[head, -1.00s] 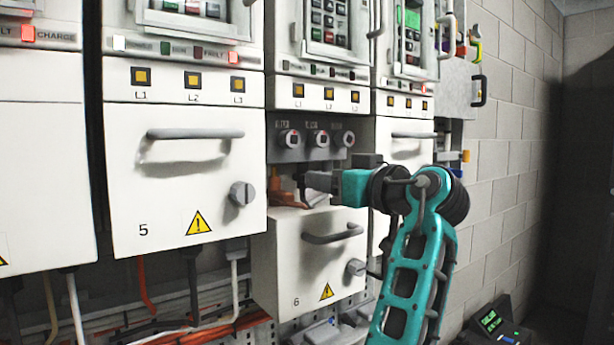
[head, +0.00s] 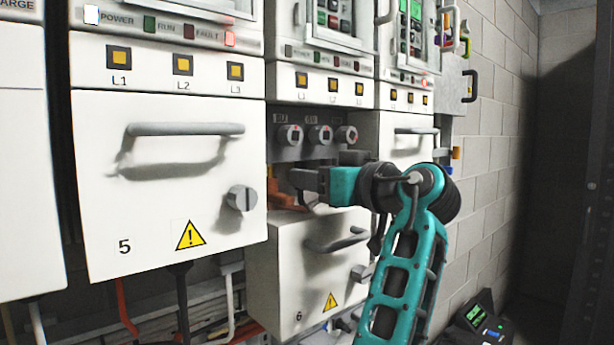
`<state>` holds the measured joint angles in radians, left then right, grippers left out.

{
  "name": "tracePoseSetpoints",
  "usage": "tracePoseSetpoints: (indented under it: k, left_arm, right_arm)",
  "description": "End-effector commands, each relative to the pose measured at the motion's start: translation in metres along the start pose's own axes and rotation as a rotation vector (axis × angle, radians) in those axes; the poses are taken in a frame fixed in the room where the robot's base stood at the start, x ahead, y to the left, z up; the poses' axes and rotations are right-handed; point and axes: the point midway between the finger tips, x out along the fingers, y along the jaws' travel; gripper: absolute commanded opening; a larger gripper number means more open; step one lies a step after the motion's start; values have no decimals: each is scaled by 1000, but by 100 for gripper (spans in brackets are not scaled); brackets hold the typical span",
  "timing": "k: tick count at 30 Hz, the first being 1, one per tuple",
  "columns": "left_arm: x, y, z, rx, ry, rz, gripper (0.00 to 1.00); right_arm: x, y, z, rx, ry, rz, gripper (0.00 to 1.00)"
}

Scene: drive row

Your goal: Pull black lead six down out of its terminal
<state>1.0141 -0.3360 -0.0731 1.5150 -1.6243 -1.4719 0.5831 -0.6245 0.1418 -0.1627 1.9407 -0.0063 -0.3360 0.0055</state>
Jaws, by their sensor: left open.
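The cabinet marked 6 has its white cover (head: 290,265) lowered, leaving a dark compartment above it. My left gripper (head: 297,180) reaches in from the right, below this row, and is open. I cannot make out black lead six; the gripper and shadow hide that part. An orange part (head: 287,195) shows just below and left of the fingertips. My right gripper is not in view.
Cabinet 5 (head: 165,195) stands closed at the left, its handle (head: 185,129) sticking out. The lowered cover's handle (head: 337,240) juts out under my gripper. Several cables hang below the cabinets. A block wall (head: 505,150) is at the right.

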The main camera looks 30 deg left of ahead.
Motion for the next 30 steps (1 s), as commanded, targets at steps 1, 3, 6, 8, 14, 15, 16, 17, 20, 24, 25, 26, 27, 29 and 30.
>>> tracePoseSetpoints:
  k: [1,3,6,8,14,15,16,17,20,24,25,26,27,29,30]
  left_arm:
    - [-1,0,0,0,0,0,49]
    - [-2,0,0,0,0,0,49]
    - [-3,0,0,0,0,0,49]
    - [-3,0,0,0,0,0,49]
    - [-3,0,0,0,0,0,49]
    - [-3,0,0,0,0,0,49]
    - [-3,0,0,0,0,0,47]
    - [-3,0,0,0,0,0,44]
    - [-3,0,0,0,0,0,35]
    - [-3,0,0,0,0,0,21]
    - [-3,0,0,0,0,0,18]
    - [-3,0,0,0,0,0,15]
    - [-3,0,0,0,0,0,12]
    - [-3,0,0,0,0,0,6]
    - [-3,0,0,0,0,0,2]
  right_arm:
    - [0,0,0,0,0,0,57]
    - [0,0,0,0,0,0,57]
    - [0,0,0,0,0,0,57]
    - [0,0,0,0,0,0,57]
    - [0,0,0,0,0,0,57]
    - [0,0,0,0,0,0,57]
    - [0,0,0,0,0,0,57]
    - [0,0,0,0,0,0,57]
    - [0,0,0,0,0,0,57]
    - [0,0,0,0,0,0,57]
    - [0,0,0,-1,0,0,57]
    - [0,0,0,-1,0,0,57]
    - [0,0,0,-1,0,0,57]
    - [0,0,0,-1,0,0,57]
    - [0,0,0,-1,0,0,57]
